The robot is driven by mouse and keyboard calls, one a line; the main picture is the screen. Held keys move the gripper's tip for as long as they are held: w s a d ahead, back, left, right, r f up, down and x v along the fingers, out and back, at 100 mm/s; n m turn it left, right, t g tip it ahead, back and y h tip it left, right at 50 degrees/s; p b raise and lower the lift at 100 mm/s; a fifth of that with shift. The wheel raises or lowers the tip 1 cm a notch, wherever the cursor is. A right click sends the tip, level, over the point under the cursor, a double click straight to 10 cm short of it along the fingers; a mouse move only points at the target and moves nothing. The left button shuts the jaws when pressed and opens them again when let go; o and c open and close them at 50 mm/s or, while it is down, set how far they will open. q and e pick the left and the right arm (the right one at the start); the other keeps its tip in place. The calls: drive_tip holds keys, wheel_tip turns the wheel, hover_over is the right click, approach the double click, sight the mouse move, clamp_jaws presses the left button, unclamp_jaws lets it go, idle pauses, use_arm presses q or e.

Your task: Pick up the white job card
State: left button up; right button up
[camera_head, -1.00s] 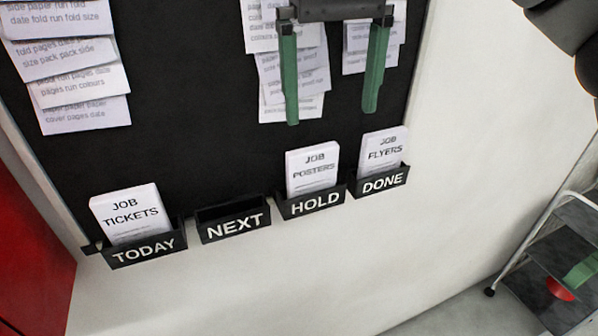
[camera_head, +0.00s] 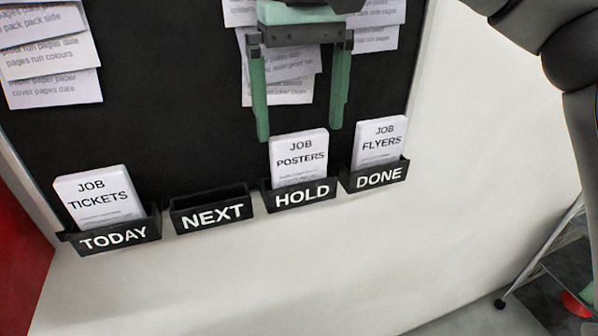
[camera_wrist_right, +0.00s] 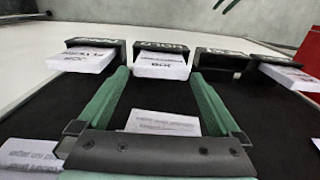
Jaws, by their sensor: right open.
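Three white job cards stand in black holders on the board: JOB TICKETS (camera_head: 98,197) in TODAY, JOB POSTERS (camera_head: 299,158) in HOLD, and JOB FLYERS (camera_head: 380,142) in DONE. My right gripper (camera_head: 300,131) is open, its green fingers pointing down, one to each side of the JOB POSTERS card's top edge. Nothing is held between them. In the right wrist view, upside down, the JOB POSTERS card (camera_wrist_right: 162,66) shows between the fingertips. The JOB FLYERS card (camera_wrist_right: 88,60) is left of them there, and JOB TICKETS (camera_wrist_right: 290,77) far right. My left gripper is not in view.
The NEXT holder (camera_head: 211,209) is empty, between TODAY (camera_head: 117,237) and HOLD (camera_head: 300,195). Paper sheets (camera_head: 50,65) hang on the black board above. A shelf cart (camera_head: 545,285) stands at lower right. The white wall below the holders is clear.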

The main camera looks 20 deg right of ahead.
sight(299, 135)
drive_tip(key=shift+f+b, duration=0.4)
drive_tip(key=shift+f, duration=2.4)
drive_tip(key=shift+c, duration=0.2)
drive_tip(key=c, duration=1)
drive_tip(key=shift+o, duration=0.2)
drive_tip(key=shift+a+r, duration=0.1)
drive_tip(key=shift+r, duration=0.05)
